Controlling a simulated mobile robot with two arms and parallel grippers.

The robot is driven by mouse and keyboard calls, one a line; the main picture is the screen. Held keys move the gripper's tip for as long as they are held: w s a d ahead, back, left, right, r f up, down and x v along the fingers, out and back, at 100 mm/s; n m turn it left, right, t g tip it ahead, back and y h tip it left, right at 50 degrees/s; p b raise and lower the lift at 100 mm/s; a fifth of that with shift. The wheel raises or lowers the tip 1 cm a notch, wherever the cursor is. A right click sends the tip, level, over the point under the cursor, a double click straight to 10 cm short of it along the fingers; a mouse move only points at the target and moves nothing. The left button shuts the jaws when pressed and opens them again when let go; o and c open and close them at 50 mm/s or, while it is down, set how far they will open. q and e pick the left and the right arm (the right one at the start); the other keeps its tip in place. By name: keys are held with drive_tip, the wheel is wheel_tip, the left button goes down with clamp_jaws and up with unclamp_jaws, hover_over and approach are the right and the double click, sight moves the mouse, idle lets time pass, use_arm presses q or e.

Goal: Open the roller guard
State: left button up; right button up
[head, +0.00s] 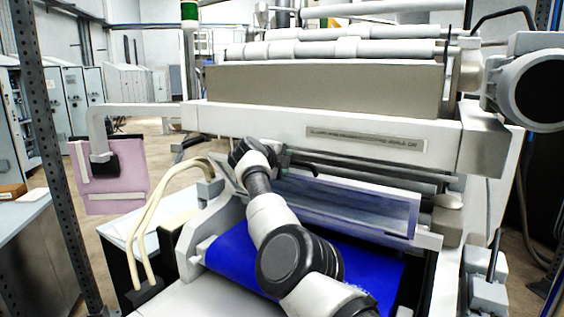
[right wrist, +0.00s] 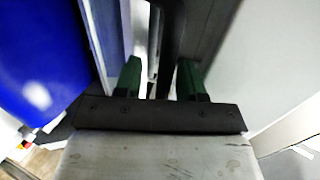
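The roller guard (head: 345,205) is a framed see-through panel across the front of the sheeter, below its white beam, tilted over the blue sheet. A thin black bar (head: 300,166), seemingly its handle, shows near the guard's upper left. My right arm reaches up from the bottom to this end of the guard; its gripper is mostly hidden behind the wrist in the head view. In the right wrist view my right gripper (right wrist: 159,80) has its two green fingers apart. A black bar (right wrist: 172,42) runs between or just beyond them, nearer the right finger. My left gripper is not in view.
The white beam (head: 300,128) and rollers (head: 340,50) stand above the guard. The blue sheet (head: 232,255) lies below it and also shows in the right wrist view (right wrist: 40,65). Cream hoses (head: 150,215) and a pink panel (head: 115,180) are at left.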

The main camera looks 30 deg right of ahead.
drive_tip(key=shift+a, duration=0.1)
drive_tip(key=shift+s+a+r+b, duration=0.1)
drive_tip(key=shift+s+a+b, duration=0.1)
drive_tip(key=shift+b, duration=0.25)
drive_tip(key=b+v, duration=0.6)
drive_tip(key=v, duration=0.4)
drive_tip(key=shift+b, duration=0.4)
drive_tip(key=shift+a, duration=0.1)
